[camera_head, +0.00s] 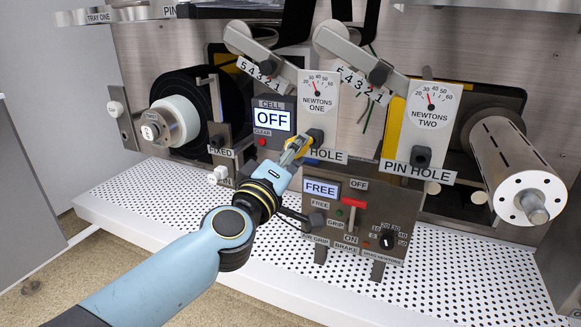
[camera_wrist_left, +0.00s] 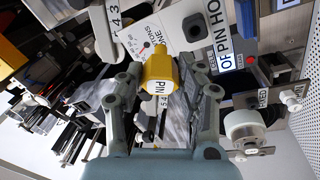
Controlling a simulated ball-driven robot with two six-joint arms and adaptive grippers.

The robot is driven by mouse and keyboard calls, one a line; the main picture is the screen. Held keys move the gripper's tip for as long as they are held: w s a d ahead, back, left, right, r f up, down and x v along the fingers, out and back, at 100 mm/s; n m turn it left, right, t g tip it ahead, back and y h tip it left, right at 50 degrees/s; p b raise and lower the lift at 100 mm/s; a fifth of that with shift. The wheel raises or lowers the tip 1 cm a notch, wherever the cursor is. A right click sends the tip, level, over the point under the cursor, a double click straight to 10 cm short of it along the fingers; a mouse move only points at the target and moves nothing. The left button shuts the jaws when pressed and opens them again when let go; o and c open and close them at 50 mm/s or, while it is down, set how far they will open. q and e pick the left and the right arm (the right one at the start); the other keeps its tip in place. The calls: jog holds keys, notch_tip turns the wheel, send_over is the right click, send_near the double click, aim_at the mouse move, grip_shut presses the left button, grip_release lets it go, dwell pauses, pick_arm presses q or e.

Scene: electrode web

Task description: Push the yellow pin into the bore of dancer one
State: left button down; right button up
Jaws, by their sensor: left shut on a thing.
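The yellow pin (camera_wrist_left: 158,74), with a label reading PIN on its grip, is held between the fingers of my left gripper (camera_wrist_left: 160,84) in the wrist view. In the head view my left gripper (camera_head: 297,150) is just left of the dark bore boss of dancer one (camera_head: 315,137), below the NEWTONS ONE dial (camera_head: 318,90). In the wrist view the boss (camera_wrist_left: 193,26) appears beyond the pin and slightly to the right. My right gripper is not in view.
The CELL box reading OFF (camera_head: 272,117) is close to the left of my gripper. The brake panel (camera_head: 345,215) is below. Dancer two's bore boss (camera_head: 420,157) and a slotted roller (camera_head: 515,175) are to the right. A white reel (camera_head: 172,122) is at left.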

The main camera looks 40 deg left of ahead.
pick_arm(q)
jog(key=f+n+y, duration=0.1)
jog(key=y, duration=0.1)
jog(key=a+f+n+g+y, duration=0.1)
jog(key=w+f+n+y, duration=0.1)
jog(key=f+y, duration=0.1)
jog(key=shift+a+g+y, duration=0.3)
jog(key=shift+g, duration=0.1)
jog(key=shift+d, duration=0.15)
jog(key=shift+w+a, duration=0.2)
jog(key=shift+w, duration=0.75)
jog(key=shift+w+a, duration=0.25)
jog(key=shift+w, duration=0.65)
jog(key=shift+w+a, duration=0.2)
jog(key=shift+w, duration=0.75)
jog(key=shift+p, duration=0.7)
jog(key=shift+w+a+b, duration=0.2)
jog(key=shift+w+a, duration=0.05)
jog(key=shift+w, duration=0.75)
jog(key=shift+w+a+b, duration=0.15)
jog(key=shift+w+a, duration=0.1)
jog(key=shift+w, duration=0.7)
jog(key=c, duration=0.8)
grip_release()
jog(key=shift+o, duration=0.2)
